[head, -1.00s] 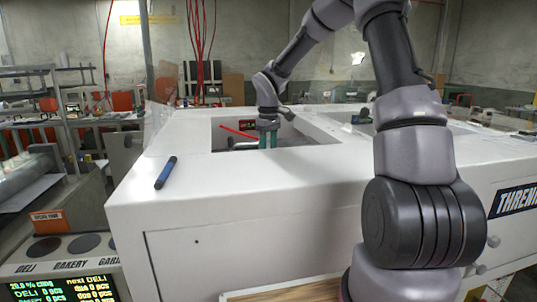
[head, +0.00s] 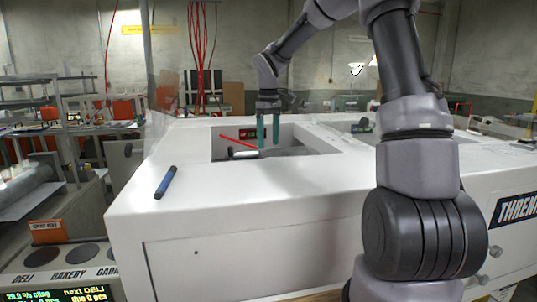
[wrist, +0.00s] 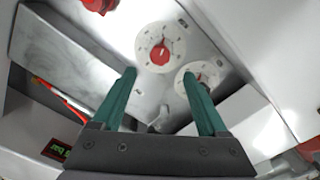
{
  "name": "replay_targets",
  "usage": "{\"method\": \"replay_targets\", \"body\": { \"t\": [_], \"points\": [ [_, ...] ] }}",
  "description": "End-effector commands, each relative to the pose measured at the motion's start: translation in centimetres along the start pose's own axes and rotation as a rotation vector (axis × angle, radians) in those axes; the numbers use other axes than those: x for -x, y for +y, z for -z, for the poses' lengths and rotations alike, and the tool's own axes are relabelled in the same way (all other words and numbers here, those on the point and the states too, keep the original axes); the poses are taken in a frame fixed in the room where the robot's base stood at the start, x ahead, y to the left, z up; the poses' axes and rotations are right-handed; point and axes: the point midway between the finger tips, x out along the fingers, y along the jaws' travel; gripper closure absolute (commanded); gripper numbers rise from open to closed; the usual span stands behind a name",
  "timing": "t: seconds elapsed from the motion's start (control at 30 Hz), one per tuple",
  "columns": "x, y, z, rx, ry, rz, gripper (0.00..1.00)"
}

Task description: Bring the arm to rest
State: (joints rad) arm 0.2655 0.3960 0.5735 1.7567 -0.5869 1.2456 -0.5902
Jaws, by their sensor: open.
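My gripper (head: 268,130) is over the recessed opening in the white machine (head: 290,185) in the head view, its two green fingers pointing down and spread apart. In the wrist view the gripper (wrist: 165,95) is open with nothing between its fingers. Beyond the fingertips is a dial with a red knob (wrist: 160,55), and a second dial (wrist: 200,78) is partly hidden by the right finger. I cannot tell whether a fingertip touches anything.
A red rod (head: 238,141) and a small red-lit display (head: 249,134) show in the recess. The recess walls stand close around the fingers. The top's front part is otherwise clear.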

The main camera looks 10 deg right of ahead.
Motion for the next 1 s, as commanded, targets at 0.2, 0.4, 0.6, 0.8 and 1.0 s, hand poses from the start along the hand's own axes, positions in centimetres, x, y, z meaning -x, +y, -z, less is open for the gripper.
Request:
{"method": "replay_targets", "body": {
  "t": [0.2, 0.4, 0.6, 0.8, 1.0],
  "points": [
    [2.2, 0.0, 0.0, 0.000, 0.000, 0.000, 0.24],
    [2.4, 0.0, 0.0, 0.001, 0.000, 0.000, 0.24],
    [2.7, -0.2, -0.2, -0.006, 0.003, -0.005, 0.24],
    [5.7, -1.8, -3.5, -0.114, 0.045, -0.060, 0.24],
    [9.8, -4.6, -9.7, -0.334, 0.162, -0.113, 0.24]
  ]
}}
